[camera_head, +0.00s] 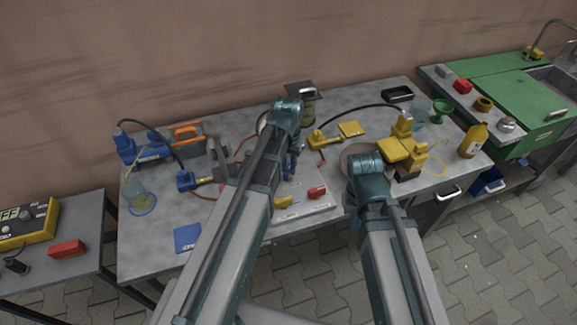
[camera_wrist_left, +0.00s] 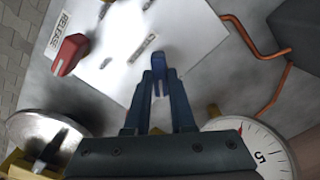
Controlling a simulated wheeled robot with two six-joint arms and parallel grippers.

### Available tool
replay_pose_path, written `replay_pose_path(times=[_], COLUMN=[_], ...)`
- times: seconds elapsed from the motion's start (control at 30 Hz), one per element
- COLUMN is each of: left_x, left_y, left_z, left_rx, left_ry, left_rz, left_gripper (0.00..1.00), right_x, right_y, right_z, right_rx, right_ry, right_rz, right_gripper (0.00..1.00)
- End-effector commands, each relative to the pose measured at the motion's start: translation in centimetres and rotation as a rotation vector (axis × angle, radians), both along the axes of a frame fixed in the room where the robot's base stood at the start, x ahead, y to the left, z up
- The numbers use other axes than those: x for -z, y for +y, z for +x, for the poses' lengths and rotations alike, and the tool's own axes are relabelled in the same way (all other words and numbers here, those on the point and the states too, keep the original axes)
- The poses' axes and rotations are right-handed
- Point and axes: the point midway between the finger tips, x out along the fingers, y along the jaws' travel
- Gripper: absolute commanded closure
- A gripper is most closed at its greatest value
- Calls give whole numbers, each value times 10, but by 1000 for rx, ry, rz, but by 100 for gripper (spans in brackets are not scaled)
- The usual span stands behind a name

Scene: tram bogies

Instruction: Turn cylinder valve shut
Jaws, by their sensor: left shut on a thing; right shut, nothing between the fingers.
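A pale panel (camera_head: 303,213) lies on the grey workbench, with a red lever (camera_head: 317,192) and a yellow lever (camera_head: 283,202). In the left wrist view a blue valve handle (camera_wrist_left: 158,60) stands on the panel (camera_wrist_left: 190,25). My left gripper (camera_wrist_left: 158,88) is shut on this blue handle, its fingertips at the handle's sides. The red lever (camera_wrist_left: 70,54) is beside a label that reads RELEASE. In the head view my left gripper (camera_head: 290,165) is over the panel's far part. My right gripper (camera_head: 368,180) is shut and empty, right of the panel; its fingertips are mostly hidden.
A round white gauge (camera_wrist_left: 258,150) and a copper-coloured pipe (camera_wrist_left: 265,50) are close to my left gripper. Yellow tools (camera_head: 403,150) and a yellow bottle (camera_head: 474,140) are at the right. A glass jar (camera_head: 140,198) and a blue card (camera_head: 187,238) are at the left.

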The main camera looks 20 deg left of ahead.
Motion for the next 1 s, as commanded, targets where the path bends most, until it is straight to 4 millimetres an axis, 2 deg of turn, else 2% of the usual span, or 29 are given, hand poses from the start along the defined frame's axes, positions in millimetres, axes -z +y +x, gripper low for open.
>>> replay_pose_path(times=[0.6, 1.0], left_x=[0, 0], left_y=[0, 0], left_z=[0, 0], left_rx=[563, 790], left_ry=[1, 1], left_rz=[0, -1], left_gripper=[100, 100], right_x=[0, 0], right_y=[0, 0], right_z=[0, 0], right_rx=[0, 0], right_ry=[0, 0], right_rz=[0, 0], right_gripper=[100, 100])
